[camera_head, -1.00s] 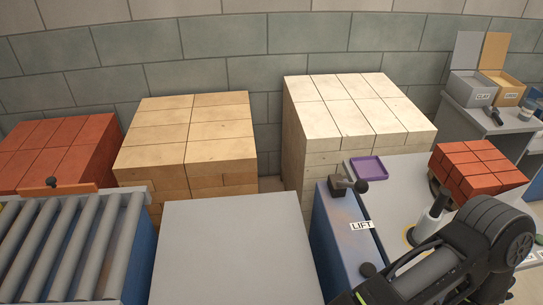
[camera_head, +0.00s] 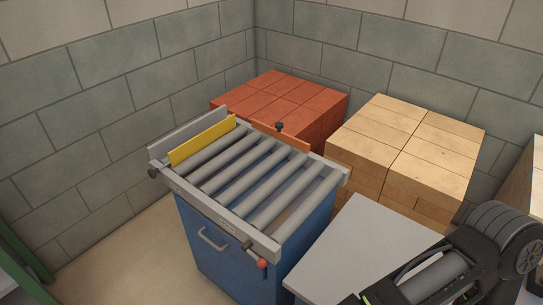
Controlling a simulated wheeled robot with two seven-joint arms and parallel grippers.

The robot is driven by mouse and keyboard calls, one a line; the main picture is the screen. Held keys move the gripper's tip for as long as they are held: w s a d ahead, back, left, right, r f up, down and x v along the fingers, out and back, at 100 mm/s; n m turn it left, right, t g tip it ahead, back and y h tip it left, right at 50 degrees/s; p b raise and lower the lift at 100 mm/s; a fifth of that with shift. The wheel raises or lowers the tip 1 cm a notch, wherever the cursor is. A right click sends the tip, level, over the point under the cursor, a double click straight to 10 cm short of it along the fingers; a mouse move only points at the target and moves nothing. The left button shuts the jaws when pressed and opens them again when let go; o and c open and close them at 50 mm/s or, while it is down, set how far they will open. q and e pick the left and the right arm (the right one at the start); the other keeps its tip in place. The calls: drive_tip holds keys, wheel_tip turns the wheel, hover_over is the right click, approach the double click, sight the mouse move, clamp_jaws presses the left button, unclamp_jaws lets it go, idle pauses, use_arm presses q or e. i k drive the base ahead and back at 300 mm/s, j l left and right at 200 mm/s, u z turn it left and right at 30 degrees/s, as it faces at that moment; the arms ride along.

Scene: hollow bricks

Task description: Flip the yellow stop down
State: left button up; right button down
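The yellow stop (camera_head: 203,139) is a long flat plate standing up along the left end of the roller table (camera_head: 232,228). It is raised above the rollers, beside a grey end rail (camera_head: 190,130). A dark knob (camera_head: 153,173) sticks out at the near left corner of the table, by the stop's end. Neither gripper is in view. One of my arm's links shows at the lower right, well away from the stop.
An orange bar (camera_head: 283,136) with a dark knob stands at the table's back edge. A red-tipped lever (camera_head: 261,263) is at the front right corner. Red bricks (camera_head: 290,92) and tan bricks (camera_head: 410,145) stand behind. A grey tabletop (camera_head: 365,245) adjoins on the right.

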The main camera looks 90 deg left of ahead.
sight(180, 154)
drive_tip(key=u, duration=4)
drive_tip(key=k+l, duration=0.15)
drive_tip(key=l, duration=0.15)
drive_tip(key=k+l, duration=0.15)
drive_tip(key=l, duration=0.15)
